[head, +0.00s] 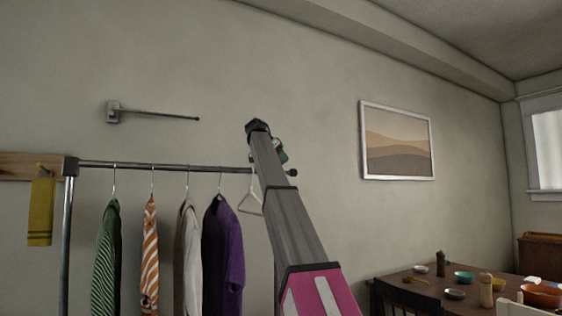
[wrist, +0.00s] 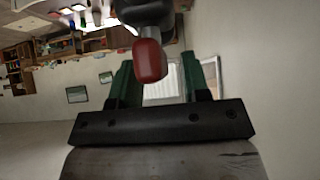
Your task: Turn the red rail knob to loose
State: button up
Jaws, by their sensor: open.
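The red rail knob (wrist: 150,62) shows at the top middle of the wrist view, on a short metal stem below a dark clamp-like part (wrist: 146,12). My gripper (wrist: 168,68) is open, its two green fingers apart. The knob appears in the gap between them, nearer the left finger; I cannot tell whether it touches. In the head view my gripper (head: 283,155) is at the right end of the clothes rail (head: 150,166), mostly behind my arm. The red knob is hidden there.
A green striped garment (head: 107,250), an orange striped one (head: 149,240), a pale one (head: 188,250) and a purple shirt (head: 223,245) hang from the rail. An empty hanger (head: 251,203) is close beside my arm. A laid table (head: 460,285) stands at lower right.

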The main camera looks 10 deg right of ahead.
jog(key=shift+d+f, duration=0.1)
grip_shut()
